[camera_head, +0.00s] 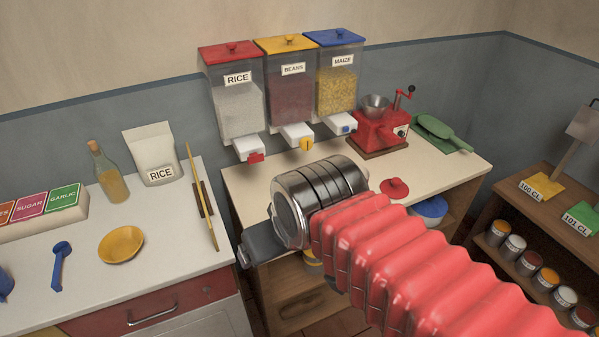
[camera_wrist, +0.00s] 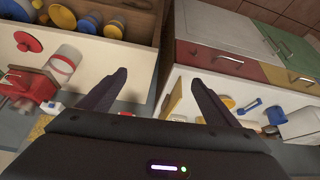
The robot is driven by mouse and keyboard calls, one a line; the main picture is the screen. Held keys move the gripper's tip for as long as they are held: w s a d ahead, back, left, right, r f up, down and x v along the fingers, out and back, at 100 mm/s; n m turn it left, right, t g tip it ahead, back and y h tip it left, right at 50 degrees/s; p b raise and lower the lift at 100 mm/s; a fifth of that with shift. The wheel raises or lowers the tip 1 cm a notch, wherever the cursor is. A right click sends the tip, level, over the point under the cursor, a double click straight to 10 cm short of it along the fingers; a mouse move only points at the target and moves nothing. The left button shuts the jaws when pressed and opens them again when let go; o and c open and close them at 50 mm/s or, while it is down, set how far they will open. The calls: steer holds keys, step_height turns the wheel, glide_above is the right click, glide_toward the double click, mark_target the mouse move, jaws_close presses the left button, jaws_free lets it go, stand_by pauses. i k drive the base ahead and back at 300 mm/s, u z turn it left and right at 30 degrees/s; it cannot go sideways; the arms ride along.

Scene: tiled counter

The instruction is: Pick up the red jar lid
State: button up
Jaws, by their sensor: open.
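In the head view, my arm hides most of the gripper.
A red grinder (camera_head: 380,132) stands behind the lid, with a green scoop (camera_head: 437,127) to its right. A white banded jar (camera_wrist: 63,62) stands near the lid. A blue bowl (camera_head: 430,208) is below the counter edge.

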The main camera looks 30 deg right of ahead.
mark_target(396, 188)
steer(key=z, duration=1.15)
steer(key=k, duration=0.45)
steer(key=z, duration=0.05)
steer(key=i, duration=0.5)
steer(key=u, duration=0.05)
